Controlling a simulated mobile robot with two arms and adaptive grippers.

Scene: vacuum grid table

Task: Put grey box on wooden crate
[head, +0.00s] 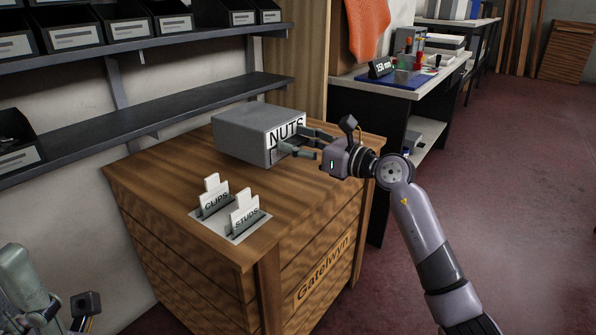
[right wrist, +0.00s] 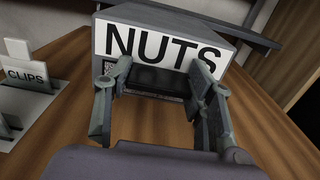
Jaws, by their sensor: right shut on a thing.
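The grey box (head: 240,135) with a white NUTS label sits on top of the wooden crate (head: 185,180), toward its back. In the right wrist view the labelled front of the grey box (right wrist: 165,45) fills the upper middle. My right gripper (head: 300,143) is at the labelled front, its fingers closed on a dark handle part below the lettering. The right gripper (right wrist: 160,90) shows the same in the wrist view. My left arm shows at the lower left of the head view, with its fingertips not clearly visible.
A white holder (head: 232,225) with CLIPS and STUDS cards stands on the crate's front left. Dark shelves (head: 190,105) with bins run along the wall behind. A workbench (head: 415,85) with tools and an orange cloth (head: 368,28) are at the back right. The floor at right is clear.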

